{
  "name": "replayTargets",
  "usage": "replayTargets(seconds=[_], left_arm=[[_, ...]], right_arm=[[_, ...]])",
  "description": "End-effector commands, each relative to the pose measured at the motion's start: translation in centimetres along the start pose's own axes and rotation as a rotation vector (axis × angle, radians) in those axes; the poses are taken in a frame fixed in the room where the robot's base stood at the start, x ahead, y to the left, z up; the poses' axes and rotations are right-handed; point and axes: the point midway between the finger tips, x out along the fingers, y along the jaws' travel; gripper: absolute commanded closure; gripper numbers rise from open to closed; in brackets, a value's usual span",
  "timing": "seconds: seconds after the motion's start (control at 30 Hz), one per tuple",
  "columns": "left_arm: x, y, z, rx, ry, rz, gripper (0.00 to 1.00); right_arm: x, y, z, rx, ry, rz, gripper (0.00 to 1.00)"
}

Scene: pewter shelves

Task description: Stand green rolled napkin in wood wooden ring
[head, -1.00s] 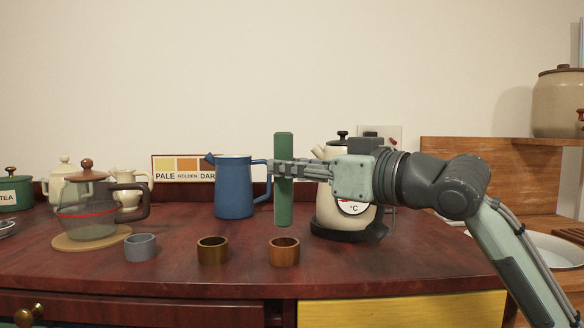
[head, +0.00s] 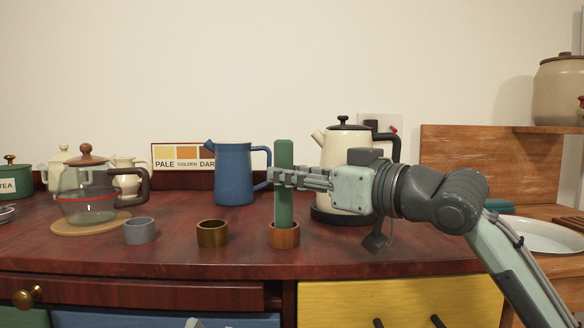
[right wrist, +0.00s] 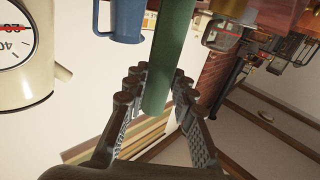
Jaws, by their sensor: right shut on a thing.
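The green rolled napkin (head: 284,205) is upright in the head view, with its lower end inside the wooden ring (head: 285,238). The ring's front wall hides the napkin's bottom, so I cannot tell whether it touches the table. My right gripper (head: 284,178) comes in from the right and is shut on the napkin's upper part, above the ring. The right wrist view shows the napkin (right wrist: 168,60) between the fingers (right wrist: 155,88). My left gripper does not show clearly; only a small grey piece appears at the bottom edge.
A brass ring (head: 212,234) and a grey ring (head: 140,231) stand left of the wooden ring. A blue jug (head: 234,175) and a cream kettle (head: 345,150) stand behind. A glass teapot (head: 85,195) is at left. The table's front edge is close.

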Motion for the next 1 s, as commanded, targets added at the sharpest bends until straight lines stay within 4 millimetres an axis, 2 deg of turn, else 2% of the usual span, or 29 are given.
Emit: replayTargets(seconds=[0.43, 0.47, 0.63, 1.0], left_arm=[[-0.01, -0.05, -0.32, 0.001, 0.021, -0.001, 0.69], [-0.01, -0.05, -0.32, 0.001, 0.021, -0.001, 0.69], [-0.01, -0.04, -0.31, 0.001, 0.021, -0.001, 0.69], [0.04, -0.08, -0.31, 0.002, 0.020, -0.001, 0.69]], right_arm=[[-0.02, -0.03, 0.36, -0.001, 0.001, 0.000, 1.00], [-0.02, -0.03, 0.36, -0.001, 0.001, 0.000, 0.72], [-0.02, -0.02, 0.36, -0.001, 0.001, 0.000, 0.51], [-0.54, 0.04, 0.37, -0.001, 0.001, 0.001, 0.51]])
